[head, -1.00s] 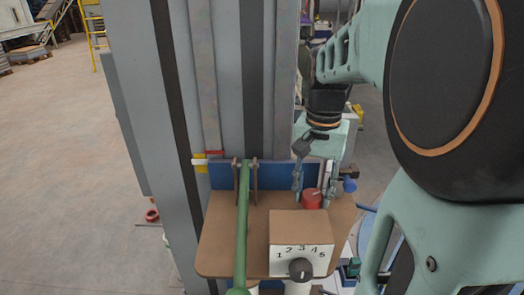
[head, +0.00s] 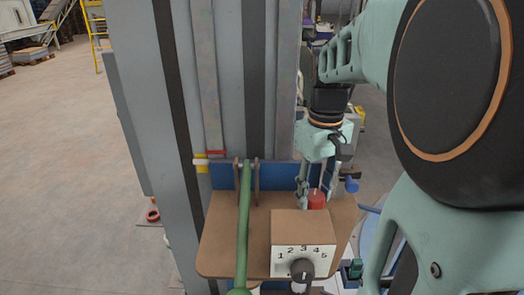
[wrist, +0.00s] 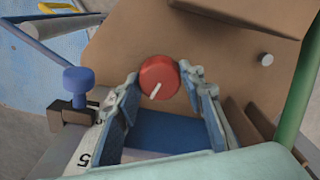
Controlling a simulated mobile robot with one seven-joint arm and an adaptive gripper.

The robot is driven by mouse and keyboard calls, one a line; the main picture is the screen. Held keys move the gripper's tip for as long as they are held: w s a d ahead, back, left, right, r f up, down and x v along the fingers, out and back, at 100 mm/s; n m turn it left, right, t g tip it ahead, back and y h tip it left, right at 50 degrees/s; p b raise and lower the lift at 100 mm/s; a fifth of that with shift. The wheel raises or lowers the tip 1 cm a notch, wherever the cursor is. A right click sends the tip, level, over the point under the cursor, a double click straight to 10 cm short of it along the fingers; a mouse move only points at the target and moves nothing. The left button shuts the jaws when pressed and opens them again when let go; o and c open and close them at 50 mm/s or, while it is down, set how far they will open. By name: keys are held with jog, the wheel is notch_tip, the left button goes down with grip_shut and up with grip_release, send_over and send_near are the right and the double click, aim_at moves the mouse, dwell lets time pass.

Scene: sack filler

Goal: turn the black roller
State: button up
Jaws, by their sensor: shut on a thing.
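A red round knob (head: 317,199) with a white line sits on the brown panel (head: 222,230), behind the box with the number dial. My gripper (head: 317,193) points down at it and is shut on it. In the wrist view, the red knob (wrist: 158,76) lies between the two fingertips of my gripper (wrist: 160,78), its white line pointing down and left. A black knob (head: 302,270) is on the front of the brown box, under the numbers 1 to 5, apart from my gripper. I see no part that is clearly a black roller.
A green lever (head: 243,225) stands left of the box. A blue knob (head: 351,186) is at the panel's right edge. A tall grey column (head: 228,90) rises behind. The floor at the left is mostly clear.

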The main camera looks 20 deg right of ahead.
jog(key=shift+r+n, duration=0.1)
jog(key=shift+n, duration=0.6)
jog(key=o, duration=1.2)
jog(key=shift+c, duration=0.2)
notch_tip(320, 180, up, 12)
